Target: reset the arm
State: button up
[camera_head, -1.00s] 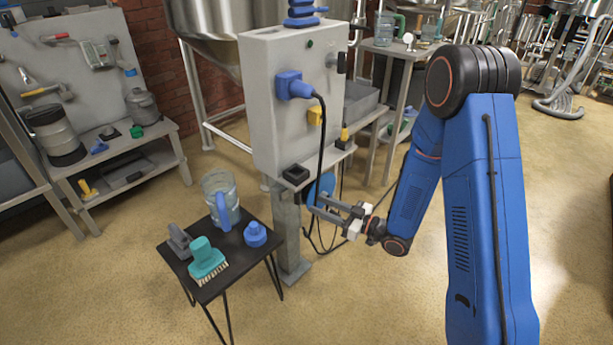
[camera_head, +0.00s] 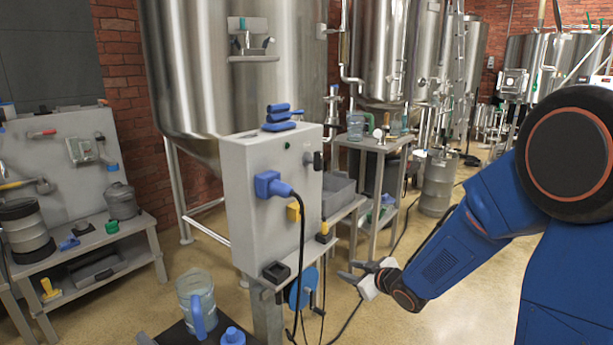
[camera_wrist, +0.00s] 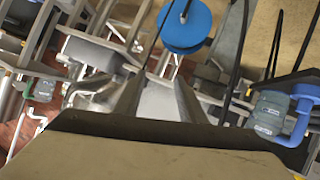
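My blue arm (camera_head: 450,255) reaches in from the right side of the head view. My gripper (camera_head: 351,273) is at its end, to the right of the grey control box (camera_head: 262,195) and its post. Its fingers are apart with nothing between them. In the wrist view the two fingers of my gripper (camera_wrist: 158,98) also stand apart and empty. A blue disc (camera_head: 303,288) hangs beside the post, left of my gripper. It also shows in the wrist view (camera_wrist: 187,28), beyond the fingertips. I see no contact between gripper and disc.
A small dark table at the bottom holds a clear pitcher (camera_head: 197,300) and a blue cap-like piece (camera_head: 232,337). Black cables (camera_head: 301,240) hang near the box. A grey metal table (camera_head: 370,145) and steel tanks (camera_head: 235,75) stand behind.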

jog(key=s+d+r+m+g+h, duration=0.1)
jog(key=s+d+r+m+h, duration=0.25)
jog(key=s+d, duration=0.3)
jog(key=s+d+r+m+g+h, duration=0.1)
jog(key=s+d+r+m+h, duration=0.15)
jog(key=s+d+r, duration=0.35)
jog(key=s+d+r+m+g, duration=0.1)
jog(key=s+g, duration=0.1)
jog(key=s, duration=1)
jog(key=s+d+m+g, duration=0.1)
jog(key=s+m+g, duration=0.1)
jog(key=s, duration=1.1)
jog(key=shift+s+d+r, duration=0.15)
jog(key=shift+d+r, duration=0.2)
